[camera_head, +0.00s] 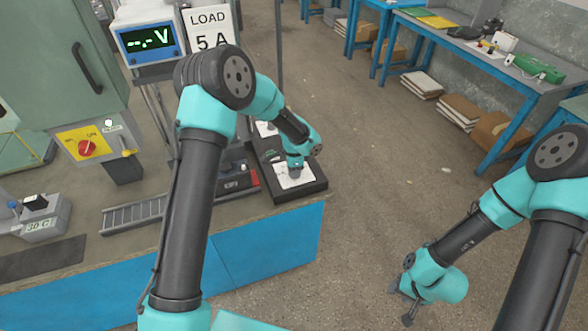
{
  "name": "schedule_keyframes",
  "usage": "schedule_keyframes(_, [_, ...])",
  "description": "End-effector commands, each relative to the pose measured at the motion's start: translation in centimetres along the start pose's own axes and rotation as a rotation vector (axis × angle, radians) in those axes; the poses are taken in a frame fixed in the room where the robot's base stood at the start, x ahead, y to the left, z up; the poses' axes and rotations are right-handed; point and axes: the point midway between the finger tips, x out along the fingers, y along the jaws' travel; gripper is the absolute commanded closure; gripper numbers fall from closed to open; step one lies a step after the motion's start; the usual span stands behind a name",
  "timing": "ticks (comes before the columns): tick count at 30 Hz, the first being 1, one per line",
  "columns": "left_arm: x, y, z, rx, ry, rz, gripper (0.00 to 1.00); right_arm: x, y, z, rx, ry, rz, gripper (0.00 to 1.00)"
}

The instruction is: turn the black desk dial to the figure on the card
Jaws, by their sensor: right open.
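A white card (198,42) reading "LOAD 5 A" stands at the back of the bench. A black desk unit with white faces (312,187), apparently the dial's housing, sits at the bench's right edge. My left gripper (295,172) points down over its near white face. The gripper covers any knob there, and I cannot tell whether it touches it or whether its fingers are open or shut. The dial's setting is not readable. My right gripper (407,304) is open and empty, low at the right over the floor, away from the bench.
A blue meter (149,42) reading "--.- V" stands left of the card. A yellow panel with a red switch (87,148), a metal rack (133,214) and a box marked "30 C" (42,222) are further left. Blue tables (487,62) stand far behind, across open floor.

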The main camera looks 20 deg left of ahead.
Motion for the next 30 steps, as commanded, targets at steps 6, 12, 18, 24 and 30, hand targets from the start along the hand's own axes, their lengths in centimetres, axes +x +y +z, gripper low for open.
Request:
schedule_keyframes(6, [0.0,0.0,0.0,0.000,0.000,-0.001,0.40,0.0,0.0,0.0,0.000,0.000,0.000,0.57])
schedule_keyframes(12, [0.0,0.0,0.0,-0.001,0.000,0.000,0.35,0.0,0.0,0.0,0.000,0.000,0.000,0.57])
schedule_keyframes(18, [-0.4,0.0,0.0,-0.001,0.000,-0.001,0.35,0.0,0.0,0.0,0.000,0.000,0.000,0.57])
schedule_keyframes(24, [-2.4,-0.1,0.0,-0.001,0.002,-0.003,0.35,0.0,0.0,0.0,0.000,0.000,0.000,0.57])
schedule_keyframes(30, [-6.0,-0.1,-0.1,-0.001,0.003,-0.004,0.35,0.0,0.0,0.0,0.000,0.000,0.000,0.57])
